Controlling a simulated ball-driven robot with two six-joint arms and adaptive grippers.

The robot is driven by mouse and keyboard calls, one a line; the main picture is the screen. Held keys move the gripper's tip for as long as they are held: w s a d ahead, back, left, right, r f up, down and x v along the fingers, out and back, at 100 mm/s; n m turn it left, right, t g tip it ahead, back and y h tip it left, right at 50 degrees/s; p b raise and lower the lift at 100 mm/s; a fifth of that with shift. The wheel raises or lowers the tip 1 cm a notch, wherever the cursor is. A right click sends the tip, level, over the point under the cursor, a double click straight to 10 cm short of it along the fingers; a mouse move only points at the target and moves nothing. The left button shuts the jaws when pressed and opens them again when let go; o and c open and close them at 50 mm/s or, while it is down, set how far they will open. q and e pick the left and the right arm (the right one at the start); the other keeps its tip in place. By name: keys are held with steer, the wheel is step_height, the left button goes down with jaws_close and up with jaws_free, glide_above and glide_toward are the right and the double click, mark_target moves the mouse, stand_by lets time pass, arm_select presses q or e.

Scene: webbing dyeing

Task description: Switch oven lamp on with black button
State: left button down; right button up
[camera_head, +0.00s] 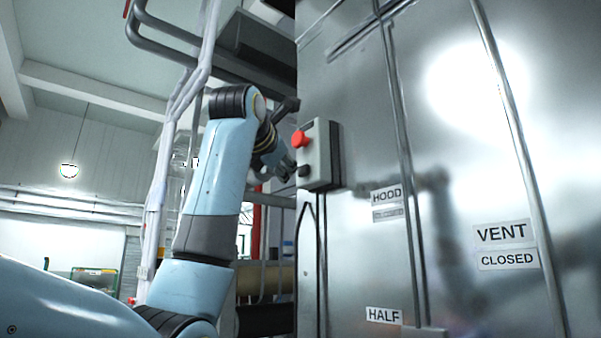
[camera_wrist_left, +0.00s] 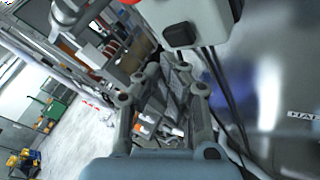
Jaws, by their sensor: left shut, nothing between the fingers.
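A grey control box (camera_head: 319,155) is fixed to the steel oven wall, with a red button (camera_head: 299,139) above a black button (camera_head: 304,171). My left gripper (camera_head: 287,167) is shut and empty, with its tips just left of the black button. I cannot tell whether they touch it. In the left wrist view the box (camera_wrist_left: 203,15) is at the top, with the black button (camera_wrist_left: 181,34) a little beyond the gripper tips (camera_wrist_left: 169,57). The red button (camera_wrist_left: 133,2) is cut off at the top edge there. No oven lamp can be made out. My right gripper is not in view.
The steel oven wall (camera_head: 365,90) fills the right side, with vertical rods and labels such as the VENT label (camera_head: 503,233). Dark cables (camera_wrist_left: 222,85) run down from the box. White-wrapped pipes (camera_head: 165,170) stand left of my arm.

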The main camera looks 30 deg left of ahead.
arm_select(q)
steer(key=shift+s, duration=0.1)
steer(key=s+b, duration=0.1)
steer(key=s+a+b, duration=0.1)
steer(key=s, duration=0.1)
steer(key=s+a, duration=0.1)
steer(key=s, duration=0.1)
steer(key=shift+s+a+b, duration=0.15)
steer(key=shift+s+b, duration=0.05)
steer(key=shift+b, duration=0.2)
stand_by(0.3)
